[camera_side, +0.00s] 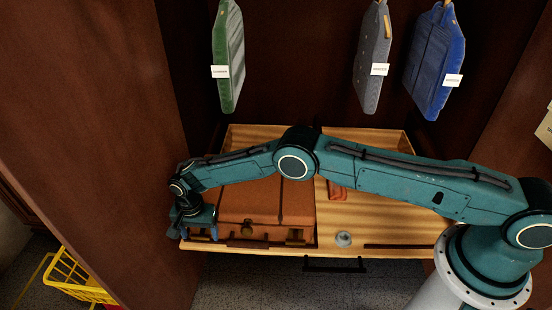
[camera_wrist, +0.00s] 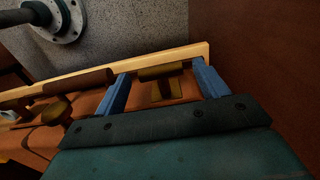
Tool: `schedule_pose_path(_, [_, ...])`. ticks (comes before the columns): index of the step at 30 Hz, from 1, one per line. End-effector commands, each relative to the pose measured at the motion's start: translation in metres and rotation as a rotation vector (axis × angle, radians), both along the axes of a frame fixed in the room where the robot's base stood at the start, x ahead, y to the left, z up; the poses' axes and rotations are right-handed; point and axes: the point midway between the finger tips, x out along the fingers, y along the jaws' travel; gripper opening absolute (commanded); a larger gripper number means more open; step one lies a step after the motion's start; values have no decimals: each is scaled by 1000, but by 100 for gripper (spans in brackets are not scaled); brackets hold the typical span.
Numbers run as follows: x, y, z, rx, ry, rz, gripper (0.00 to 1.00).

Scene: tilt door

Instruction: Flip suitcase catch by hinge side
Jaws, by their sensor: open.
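The brown-orange suitcase (camera_side: 262,198) lies flat in the left part of an open wooden drawer, with brass fittings along its front edge. In the side view my gripper (camera_side: 200,234) points down at the suitcase's front left corner. In the wrist view my gripper (camera_wrist: 160,69) is open, with its two blue fingers apart. A brass catch (camera_wrist: 164,88) shows between the fingers, with visible gaps on both sides. A round brass knob (camera_wrist: 56,112) is left of the fingers. Another brass catch (camera_side: 295,235) sits at the suitcase's front right. The near catch is hidden behind my gripper in the side view.
The drawer's wooden front rim (camera_side: 275,251) runs close to the gripper. A grey ring-shaped item (camera_side: 344,239) lies in the drawer's right part. A brown cabinet wall (camera_side: 120,130) stands close on the left. Green (camera_side: 228,50), grey (camera_side: 372,55) and blue (camera_side: 435,55) items hang above.

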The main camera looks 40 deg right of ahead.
Motion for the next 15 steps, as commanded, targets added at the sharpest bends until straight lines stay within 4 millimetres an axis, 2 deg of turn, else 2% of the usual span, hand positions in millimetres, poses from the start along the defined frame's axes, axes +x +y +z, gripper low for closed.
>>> schedule_pose_path(12, [0, 0, -5, 0, 0, 0, 73])
schedule_pose_path(15, [0, 0, -5, 0, 0, 0, 53])
